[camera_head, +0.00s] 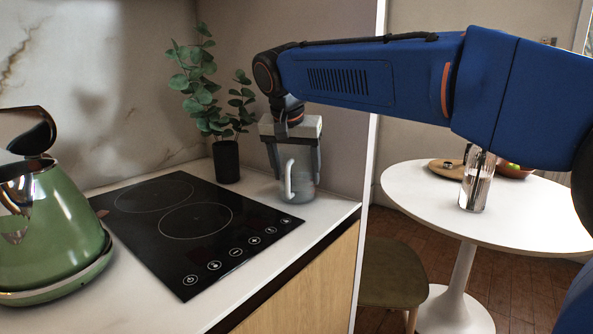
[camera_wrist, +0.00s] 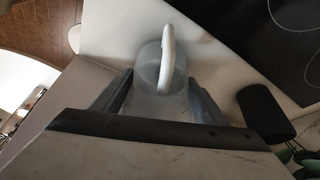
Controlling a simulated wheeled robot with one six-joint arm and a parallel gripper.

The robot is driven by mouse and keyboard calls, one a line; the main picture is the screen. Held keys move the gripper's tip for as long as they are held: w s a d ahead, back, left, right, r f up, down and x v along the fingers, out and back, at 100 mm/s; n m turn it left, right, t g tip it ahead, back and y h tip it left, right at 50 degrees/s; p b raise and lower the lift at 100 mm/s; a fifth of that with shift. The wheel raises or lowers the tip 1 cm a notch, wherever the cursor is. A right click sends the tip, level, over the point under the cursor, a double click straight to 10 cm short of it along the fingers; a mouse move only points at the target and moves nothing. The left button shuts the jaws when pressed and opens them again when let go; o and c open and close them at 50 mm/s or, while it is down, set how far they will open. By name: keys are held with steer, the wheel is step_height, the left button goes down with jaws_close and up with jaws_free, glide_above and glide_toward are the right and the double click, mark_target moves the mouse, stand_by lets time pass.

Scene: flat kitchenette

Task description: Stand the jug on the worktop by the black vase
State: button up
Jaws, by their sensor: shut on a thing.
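The jug (camera_head: 299,181) is a pale grey, see-through vessel with a white handle. It is upright at the right end of the worktop (camera_head: 262,205), and its base appears to rest on the surface or very close to it. My gripper (camera_head: 293,165) comes down from above, shut on the jug with one finger on each side. In the wrist view the jug (camera_wrist: 150,68) lies between the two fingers (camera_wrist: 158,95), its handle pointing away. The black vase (camera_head: 226,161) holds leafy green stems and stands just left of the jug, apart from it. The vase also shows in the wrist view (camera_wrist: 265,112).
A black hob (camera_head: 190,225) fills the worktop's middle. A green kettle (camera_head: 50,230) stands at the left. The worktop's front edge and a wall panel are close to the jug.

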steer(key=o, duration=1.3)
steer(key=shift+o, duration=0.2)
steer(key=v, duration=1.2)
steer(key=shift+r, duration=0.1)
